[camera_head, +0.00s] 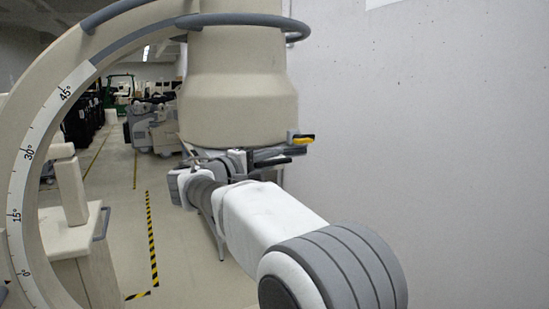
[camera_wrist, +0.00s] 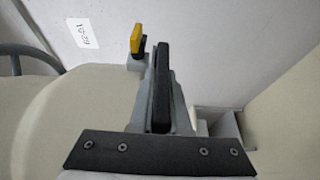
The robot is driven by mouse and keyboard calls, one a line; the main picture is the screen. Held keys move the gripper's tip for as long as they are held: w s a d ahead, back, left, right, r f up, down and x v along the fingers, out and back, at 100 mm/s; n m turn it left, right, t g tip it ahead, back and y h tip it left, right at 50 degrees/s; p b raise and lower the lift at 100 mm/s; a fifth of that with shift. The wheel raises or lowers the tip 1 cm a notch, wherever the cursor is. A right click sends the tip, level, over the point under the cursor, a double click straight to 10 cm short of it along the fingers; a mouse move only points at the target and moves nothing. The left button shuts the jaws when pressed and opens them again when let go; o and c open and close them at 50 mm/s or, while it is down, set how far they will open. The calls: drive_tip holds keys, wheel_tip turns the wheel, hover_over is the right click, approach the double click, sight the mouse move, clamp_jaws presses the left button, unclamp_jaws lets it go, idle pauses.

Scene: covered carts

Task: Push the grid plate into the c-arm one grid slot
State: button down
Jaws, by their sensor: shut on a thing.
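The beige c-arm head (camera_head: 238,95) hangs at the top middle of the head view, joined to the curved arm marked in degrees. My gripper (camera_head: 287,156) is just under the lower right edge of this head. In the wrist view my gripper (camera_wrist: 162,48) shows dark fingers close together, shut on a thin piece that I take to be the grid plate; the fingers hide most of it. The slot itself is not clearly visible. A yellow and black tab (camera_head: 303,139) on a grey block stands just beyond the fingertips; the tab also shows in the wrist view (camera_wrist: 136,38).
A plain wall (camera_head: 430,120) fills the right side, close to my gripper. The curved c-arm (camera_head: 30,160) rises at the left. A beige cabinet (camera_head: 85,265) stands at lower left. Open floor with yellow and black tape (camera_head: 152,240) lies beyond, with equipment further back.

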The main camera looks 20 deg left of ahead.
drive_tip(key=shift+w+a+r, duration=0.1)
drive_tip(key=shift+w+a, duration=0.05)
drive_tip(key=shift+a, duration=0.05)
drive_tip(key=c, duration=0.8)
unclamp_jaws()
drive_tip(key=b+v, duration=0.4)
drive_tip(key=v, duration=1.3)
drive_tip(key=shift+s, duration=0.2)
